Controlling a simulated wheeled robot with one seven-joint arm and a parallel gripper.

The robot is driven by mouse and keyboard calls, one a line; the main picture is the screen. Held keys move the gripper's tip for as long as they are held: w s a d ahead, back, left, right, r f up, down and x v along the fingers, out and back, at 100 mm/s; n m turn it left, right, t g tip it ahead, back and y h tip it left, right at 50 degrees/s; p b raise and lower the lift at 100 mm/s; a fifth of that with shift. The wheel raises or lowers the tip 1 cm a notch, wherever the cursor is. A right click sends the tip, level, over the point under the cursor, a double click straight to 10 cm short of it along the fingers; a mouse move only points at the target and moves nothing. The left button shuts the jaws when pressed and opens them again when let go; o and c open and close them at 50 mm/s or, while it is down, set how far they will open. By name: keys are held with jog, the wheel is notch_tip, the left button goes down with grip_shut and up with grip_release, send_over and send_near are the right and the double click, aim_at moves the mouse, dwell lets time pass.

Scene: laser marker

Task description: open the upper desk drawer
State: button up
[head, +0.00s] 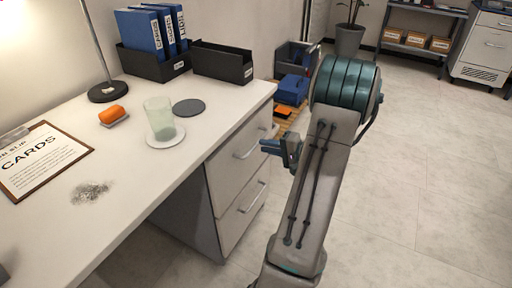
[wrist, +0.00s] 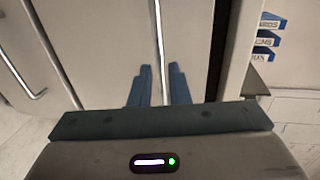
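The upper drawer (head: 228,163) of the desk has a pale front with a metal bar handle (head: 246,150). Its front looks flush with the lower drawer's, so it appears shut. My gripper (head: 268,147) is at the upper handle, its blue fingers covering part of the bar in the head view. In the wrist view the upper handle (wrist: 159,35) runs down the picture toward the narrow gap between the fingertips (wrist: 160,68). A small gap shows between the fingers, with the bar lined up in it. Firm contact with the bar is not visible.
The lower drawer (head: 240,212) has a similar handle (head: 254,198). Blue bins (head: 292,87) stand behind the desk. Floor to the right is clear.

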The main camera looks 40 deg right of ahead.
aim_at(256, 143)
jog(key=shift+b+x, duration=0.3)
jog(key=shift+x, duration=2.05)
grip_shut()
jog(key=shift+s, duration=0.1)
